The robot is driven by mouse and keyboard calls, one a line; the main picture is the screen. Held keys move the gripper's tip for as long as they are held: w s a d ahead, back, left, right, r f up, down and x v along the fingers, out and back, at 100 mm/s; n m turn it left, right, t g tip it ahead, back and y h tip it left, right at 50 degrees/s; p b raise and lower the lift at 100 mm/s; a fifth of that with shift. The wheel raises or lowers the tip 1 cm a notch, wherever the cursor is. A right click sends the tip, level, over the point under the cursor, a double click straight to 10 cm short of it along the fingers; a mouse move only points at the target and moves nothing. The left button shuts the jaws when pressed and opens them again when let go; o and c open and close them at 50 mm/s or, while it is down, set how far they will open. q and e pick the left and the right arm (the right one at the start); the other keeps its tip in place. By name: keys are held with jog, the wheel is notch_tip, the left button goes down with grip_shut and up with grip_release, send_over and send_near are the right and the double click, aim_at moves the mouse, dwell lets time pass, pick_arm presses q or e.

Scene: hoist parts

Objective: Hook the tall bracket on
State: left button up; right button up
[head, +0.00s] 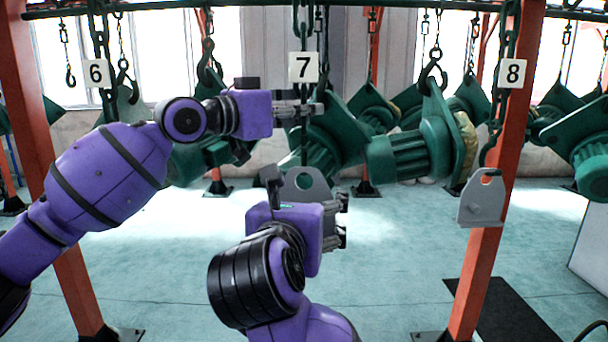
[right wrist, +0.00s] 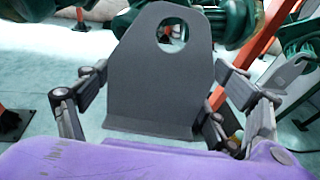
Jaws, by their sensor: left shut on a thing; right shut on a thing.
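The tall bracket (head: 318,186), a grey plate with a rounded top and a hole, stands upright behind my right gripper (head: 341,218). In the right wrist view the bracket (right wrist: 150,95) fills the space between the fingers of my right gripper (right wrist: 160,82), which is shut on it; its hole is near the top. My left gripper (head: 302,111) is shut on the chain (head: 303,140) under the number 7 sign (head: 303,67), above the bracket. The chain's lower end is close to the bracket's top. I cannot tell whether they touch.
Another grey bracket (head: 481,203) hangs from a hook under the number 8 sign (head: 512,73). Green hoist parts (head: 408,155) hang close behind and to the right of my left gripper. Orange posts (head: 483,250) stand left and right. The floor (head: 400,255) between them is mostly clear.

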jog(key=shift+w+r, duration=0.1)
jog(key=shift+r, duration=0.1)
jog(key=shift+g, duration=0.6)
jog(key=w, duration=0.6)
jog(key=shift+w+f, duration=0.25)
jog(key=shift+f, duration=0.05)
jog(key=shift+w+a+f, duration=0.1)
jog(key=shift+w+f, duration=0.05)
jog(key=shift+w, duration=0.35)
dwell(0.5)
jog(key=shift+w, duration=0.3)
dwell(0.3)
jog(key=shift+w+f, duration=0.2)
jog(key=shift+w+f, duration=0.15)
jog(key=shift+w, duration=0.15)
jog(key=shift+w+f, duration=0.1)
jog(key=shift+w, duration=0.1)
dwell(0.6)
